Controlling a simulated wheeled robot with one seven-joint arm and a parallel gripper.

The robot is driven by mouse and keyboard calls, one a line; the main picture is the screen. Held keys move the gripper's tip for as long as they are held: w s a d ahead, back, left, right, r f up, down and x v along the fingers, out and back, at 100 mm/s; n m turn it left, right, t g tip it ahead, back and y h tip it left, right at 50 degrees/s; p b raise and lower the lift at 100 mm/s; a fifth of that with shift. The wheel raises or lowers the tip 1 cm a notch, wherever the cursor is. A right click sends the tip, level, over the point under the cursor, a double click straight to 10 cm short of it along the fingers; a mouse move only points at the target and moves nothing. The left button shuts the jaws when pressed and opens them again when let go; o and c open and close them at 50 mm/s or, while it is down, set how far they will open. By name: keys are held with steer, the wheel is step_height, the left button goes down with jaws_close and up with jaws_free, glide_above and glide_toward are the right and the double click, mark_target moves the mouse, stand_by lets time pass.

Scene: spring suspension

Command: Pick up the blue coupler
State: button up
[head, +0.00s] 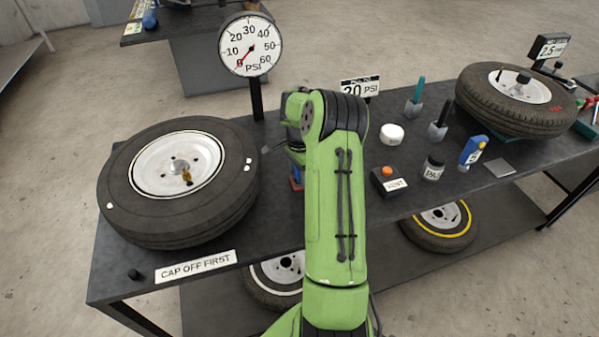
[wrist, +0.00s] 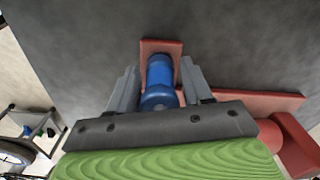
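The blue coupler (wrist: 160,75) is a short blue cylinder on a red block (wrist: 160,46) in the wrist view. My gripper (wrist: 159,72) has one grey finger on each side of it. Narrow gaps show between the fingers and the coupler near the tips, so the fingers look open around it. The coupler's near end is partly hidden by the gripper body. In the head view, my green arm hides most of this spot. Only a bit of blue and red shows left of the arm, and my fingertips cannot be made out clearly.
A large tyre (head: 225,205) lies left of my arm, with a PSI gauge (head: 250,46) behind it. A black box with an orange button (head: 388,180), a white puck (head: 392,134) and a jar (head: 432,168) stand to the right. More red parts (wrist: 265,103) lie right of the gripper.

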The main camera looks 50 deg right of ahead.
jaws_close()
step_height(320, 180, up, 21)
steer(key=p, duration=0.6)
steer(key=shift+p, duration=0.35)
